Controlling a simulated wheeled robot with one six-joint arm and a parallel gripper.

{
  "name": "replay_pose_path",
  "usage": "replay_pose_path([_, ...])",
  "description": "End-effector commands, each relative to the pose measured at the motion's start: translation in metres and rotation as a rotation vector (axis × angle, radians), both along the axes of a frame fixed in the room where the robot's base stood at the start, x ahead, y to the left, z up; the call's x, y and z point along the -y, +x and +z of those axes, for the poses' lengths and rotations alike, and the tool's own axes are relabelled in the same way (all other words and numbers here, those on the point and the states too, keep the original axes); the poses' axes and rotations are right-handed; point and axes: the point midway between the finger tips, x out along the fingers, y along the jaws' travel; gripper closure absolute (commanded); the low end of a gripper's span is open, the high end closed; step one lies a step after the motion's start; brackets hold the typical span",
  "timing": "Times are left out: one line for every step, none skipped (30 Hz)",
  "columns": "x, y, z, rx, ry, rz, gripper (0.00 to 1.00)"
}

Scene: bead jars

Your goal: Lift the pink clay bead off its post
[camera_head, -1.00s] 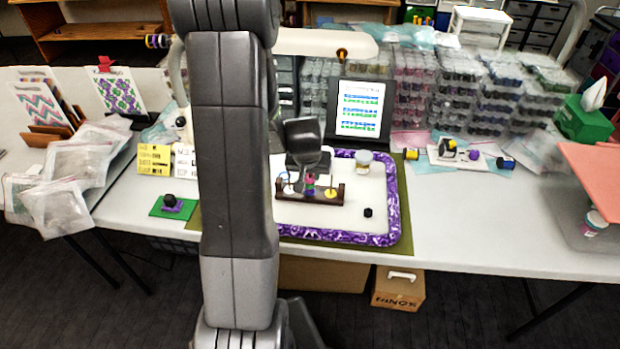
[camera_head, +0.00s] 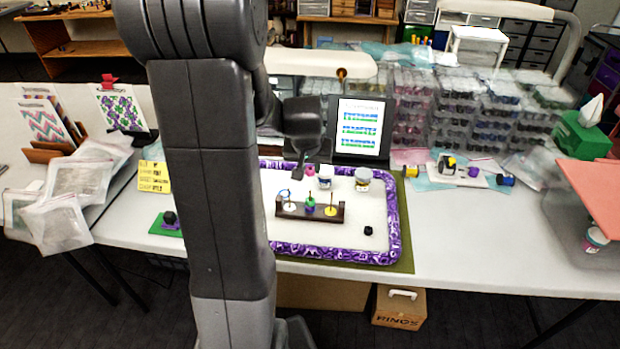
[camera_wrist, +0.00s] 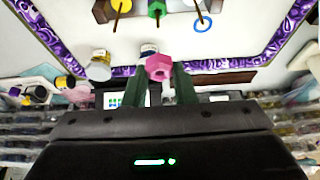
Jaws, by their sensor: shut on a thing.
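The pink clay bead (camera_wrist: 159,67) is held between the two fingertips of my gripper (camera_wrist: 160,80) in the wrist view, clear of any post. In the head view the pink bead (camera_head: 309,169) is small and shows at the tip of my gripper (camera_head: 303,163), above the back part of the purple-rimmed tray (camera_head: 340,252). The dark post rack (camera_head: 333,217) stands in the tray in front of it. A green bead (camera_head: 310,203) sits on the rack's middle post, with a yellow piece (camera_head: 330,211) and a blue ring at the other posts.
Two small jars stand at the tray's back: a white one (camera_head: 325,176) and a gold-lidded one (camera_head: 362,179). A black bead (camera_head: 368,230) lies at the tray's right. A tablet (camera_head: 360,128) stands behind.

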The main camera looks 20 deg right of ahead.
Motion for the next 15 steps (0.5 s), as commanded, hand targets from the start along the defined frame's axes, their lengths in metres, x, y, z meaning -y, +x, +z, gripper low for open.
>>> replay_pose_path([0.0000,0.0002,0.0042,0.002,-0.001,0.000,1.00])
replay_pose_path([0.0000,0.0003,0.0056,0.002,-0.001,0.000,1.00])
replay_pose_path([0.0001,0.0002,0.0068,0.001,-0.001,0.000,1.00])
replay_pose_path([0.0001,0.0001,0.0073,0.001,-0.001,0.000,1.00])
replay_pose_path([0.0000,0.0001,0.0076,0.000,0.000,0.000,1.00])
replay_pose_path([0.0000,0.0000,0.0077,0.000,0.000,0.000,1.00])
replay_pose_path([0.0000,0.0000,0.0076,0.000,0.000,0.000,1.00])
replay_pose_path([0.0000,0.0000,0.0076,0.000,0.000,0.000,1.00])
replay_pose_path([0.0000,0.0000,0.0075,0.000,0.000,0.000,1.00])
replay_pose_path([0.0000,0.0000,0.0075,0.000,0.000,0.000,1.00])
replay_pose_path([0.0000,0.0000,0.0074,0.000,0.000,0.000,1.00])
replay_pose_path([0.0000,0.0000,0.0074,0.000,0.000,0.000,1.00])
replay_pose_path([0.0000,0.0000,0.0074,0.000,0.000,0.000,1.00])
replay_pose_path([0.0000,0.0000,0.0076,0.000,0.000,0.000,1.00])
replay_pose_path([0.0000,-0.0001,0.0080,0.000,0.000,0.000,1.00])
